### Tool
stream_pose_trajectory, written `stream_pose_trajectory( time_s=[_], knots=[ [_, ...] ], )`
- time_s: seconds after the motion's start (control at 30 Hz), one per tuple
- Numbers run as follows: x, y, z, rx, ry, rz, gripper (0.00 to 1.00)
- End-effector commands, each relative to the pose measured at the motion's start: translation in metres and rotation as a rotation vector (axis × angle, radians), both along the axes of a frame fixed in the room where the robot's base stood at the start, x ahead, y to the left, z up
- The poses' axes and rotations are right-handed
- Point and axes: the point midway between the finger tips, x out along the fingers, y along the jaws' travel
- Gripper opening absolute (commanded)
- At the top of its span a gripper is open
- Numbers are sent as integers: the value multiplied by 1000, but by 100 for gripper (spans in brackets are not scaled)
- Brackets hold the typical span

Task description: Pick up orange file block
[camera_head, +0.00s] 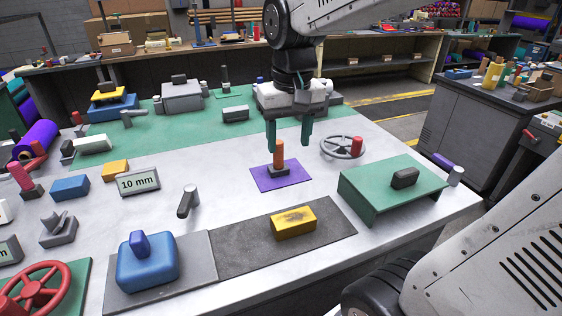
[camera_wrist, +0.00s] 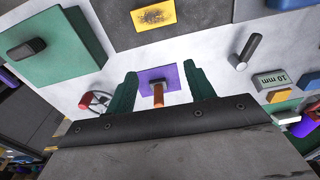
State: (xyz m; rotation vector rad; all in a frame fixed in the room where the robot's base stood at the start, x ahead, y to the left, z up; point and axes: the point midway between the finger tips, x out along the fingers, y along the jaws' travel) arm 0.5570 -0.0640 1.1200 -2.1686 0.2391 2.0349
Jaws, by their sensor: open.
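An orange upright handle on a dark base, which looks like the orange file block (camera_head: 279,153), stands on a purple felt square (camera_head: 262,181) on the white bench. It also shows in the wrist view (camera_wrist: 158,95), between the two fingers. My gripper (camera_head: 288,148) is open and empty, pointing down with its green fingers apart. In the head view the top of the orange handle is near fingertip height, closer to the left finger. I cannot tell whether either finger touches it.
A grey handwheel with a red knob (camera_head: 342,147) is close on the right. A green raised stand (camera_head: 375,199) is farther right. A yellow block (camera_head: 293,222) lies on a dark mat in front. A grey cylinder (camera_head: 188,200) and a 10 mm block (camera_head: 138,182) are left.

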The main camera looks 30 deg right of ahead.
Motion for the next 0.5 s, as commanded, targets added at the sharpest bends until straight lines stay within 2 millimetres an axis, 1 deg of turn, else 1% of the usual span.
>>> stream_pose_trajectory(
  time_s=[0.03,0.1,0.2,0.33,0.4,0.5],
  knots=[
    [25,-10,-5,3,17,-38,54],
    [57,-23,-13,6,27,-89,54],
    [98,-42,-27,10,40,-156,54],
    [137,-64,-47,14,52,-222,54],
    [151,-72,-56,16,57,-247,54],
    [162,-80,-64,17,60,-269,54]
  ],
)
